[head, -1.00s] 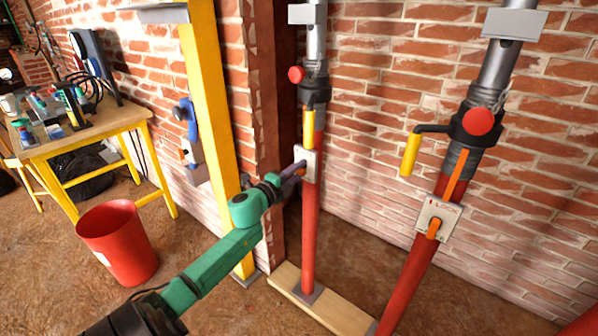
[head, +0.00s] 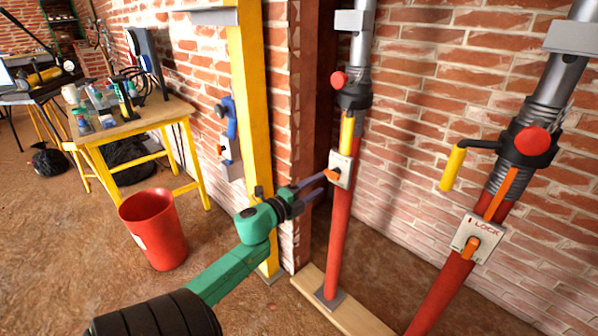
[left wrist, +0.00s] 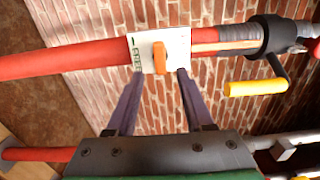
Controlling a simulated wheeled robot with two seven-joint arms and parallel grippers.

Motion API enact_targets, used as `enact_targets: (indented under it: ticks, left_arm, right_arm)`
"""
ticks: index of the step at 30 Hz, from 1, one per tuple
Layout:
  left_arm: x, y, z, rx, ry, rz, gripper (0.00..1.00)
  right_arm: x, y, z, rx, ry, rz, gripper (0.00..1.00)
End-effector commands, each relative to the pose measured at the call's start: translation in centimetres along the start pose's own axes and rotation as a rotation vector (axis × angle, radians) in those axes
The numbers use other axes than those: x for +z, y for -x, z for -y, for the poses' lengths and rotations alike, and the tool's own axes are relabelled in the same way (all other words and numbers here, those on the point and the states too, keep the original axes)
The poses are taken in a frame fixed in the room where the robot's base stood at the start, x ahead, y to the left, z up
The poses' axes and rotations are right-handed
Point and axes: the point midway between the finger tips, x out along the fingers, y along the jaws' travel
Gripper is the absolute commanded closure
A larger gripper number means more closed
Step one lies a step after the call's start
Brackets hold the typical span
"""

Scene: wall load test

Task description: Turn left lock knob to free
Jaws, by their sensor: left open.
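The left lock knob (head: 332,175) is a small orange lever on a white plate (head: 342,165) on the left red prop (head: 337,235). In the left wrist view the knob (left wrist: 159,57) lies crosswise to the prop, with small lettering beside it on the plate (left wrist: 142,48). My left gripper (head: 322,184) is open and empty in front of the knob. In the left wrist view its two fingertips (left wrist: 160,76) stand on either side of the knob's line, a little short of it. The right gripper is not in view.
A second prop (head: 440,290) on the right has a plate marked LOCK (head: 478,232) and an orange knob (head: 470,247). A yellow post (head: 252,130) stands left of my gripper. A red bucket (head: 155,230) and a workbench (head: 150,112) are at left.

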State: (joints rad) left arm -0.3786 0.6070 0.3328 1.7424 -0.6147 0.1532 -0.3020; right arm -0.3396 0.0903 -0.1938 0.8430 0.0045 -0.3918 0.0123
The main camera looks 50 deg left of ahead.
Motion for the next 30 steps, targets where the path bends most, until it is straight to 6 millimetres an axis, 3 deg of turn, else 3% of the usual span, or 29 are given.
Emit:
enact_targets:
  ticks: [3, 9, 27, 30]
  left_arm:
    - [0.0, 3.6, -0.1, 0.006, 0.002, 0.003, 0.47]
    - [0.0, 7.0, -0.1, 0.003, -0.001, 0.002, 0.47]
    - [0.0, 7.3, -0.1, 0.003, 0.000, 0.001, 0.47]
    - [0.7, 7.3, -1.9, 0.030, 0.049, 0.030, 0.47]
  right_arm:
    - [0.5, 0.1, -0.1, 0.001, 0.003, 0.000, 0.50]
    - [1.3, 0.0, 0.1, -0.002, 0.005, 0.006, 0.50]
    - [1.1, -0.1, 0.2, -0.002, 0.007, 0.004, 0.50]
    - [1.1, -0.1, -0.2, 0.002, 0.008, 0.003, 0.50]
